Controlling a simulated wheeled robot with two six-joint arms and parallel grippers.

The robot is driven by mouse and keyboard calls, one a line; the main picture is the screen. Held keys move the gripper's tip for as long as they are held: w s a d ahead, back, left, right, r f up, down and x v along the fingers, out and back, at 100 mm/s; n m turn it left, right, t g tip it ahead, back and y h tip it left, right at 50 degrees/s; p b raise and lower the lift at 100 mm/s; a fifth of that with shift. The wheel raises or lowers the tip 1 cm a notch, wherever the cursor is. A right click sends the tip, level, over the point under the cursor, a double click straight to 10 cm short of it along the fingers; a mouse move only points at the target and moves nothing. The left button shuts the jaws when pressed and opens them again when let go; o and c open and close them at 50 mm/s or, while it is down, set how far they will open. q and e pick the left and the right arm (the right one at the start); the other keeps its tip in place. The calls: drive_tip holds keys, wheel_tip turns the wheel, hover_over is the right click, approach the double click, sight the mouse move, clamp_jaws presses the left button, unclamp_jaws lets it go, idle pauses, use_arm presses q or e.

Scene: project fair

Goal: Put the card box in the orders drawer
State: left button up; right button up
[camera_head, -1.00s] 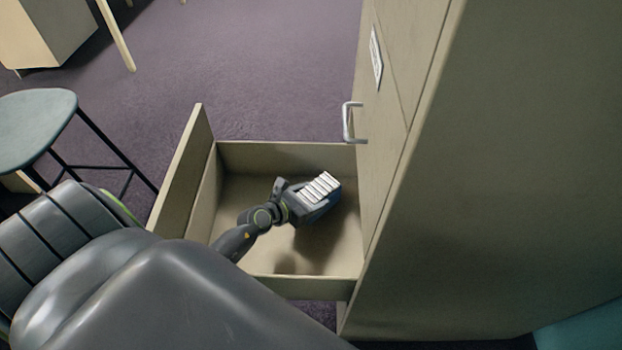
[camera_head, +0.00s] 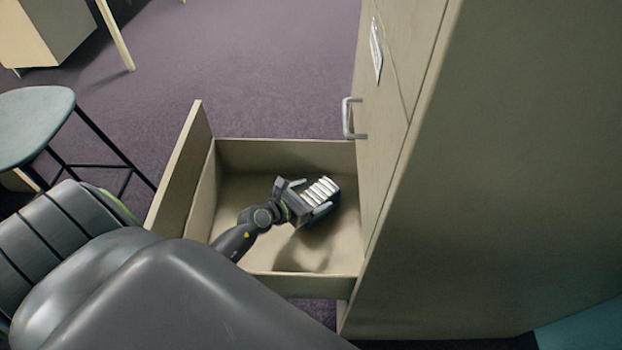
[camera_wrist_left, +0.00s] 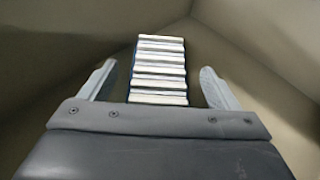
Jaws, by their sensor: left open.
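The card box (camera_head: 324,190), a dark blue box with a row of white cards on top, is inside the open drawer (camera_head: 248,155), toward the cabinet side. My left gripper (camera_head: 305,196) reaches down into the drawer and is open around the box. In the left wrist view the box (camera_wrist_left: 159,70) lies between the two spread fingers (camera_wrist_left: 157,88), with a gap on each side. I cannot tell whether the box's underside touches the drawer floor. My right gripper is not in view.
The tall beige cabinet (camera_head: 500,180) stands to the right, with a metal handle (camera_head: 347,118) and a label (camera_head: 376,50) above the drawer. A stool (camera_head: 35,125) stands at the left. Purple carpet (camera_head: 250,75) is free behind the drawer.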

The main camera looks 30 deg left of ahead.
use_arm(q)
drive_tip(key=shift+s+f, duration=0.1)
drive_tip(key=shift+s+a+r+p, duration=0.2)
drive_tip(key=shift+s+r+p, duration=0.45)
drive_tip(key=shift+r+p, duration=0.2)
drive_tip(key=p+v, duration=0.1)
drive_tip(key=v, duration=0.9)
drive_tip(key=shift+s+r, duration=0.15)
drive_tip(key=shift+s, duration=0.05)
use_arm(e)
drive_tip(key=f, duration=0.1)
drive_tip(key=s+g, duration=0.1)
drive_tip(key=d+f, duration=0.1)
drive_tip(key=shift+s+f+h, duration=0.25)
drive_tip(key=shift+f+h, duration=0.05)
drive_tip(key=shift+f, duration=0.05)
use_arm(q)
drive_tip(key=shift+r, duration=0.1)
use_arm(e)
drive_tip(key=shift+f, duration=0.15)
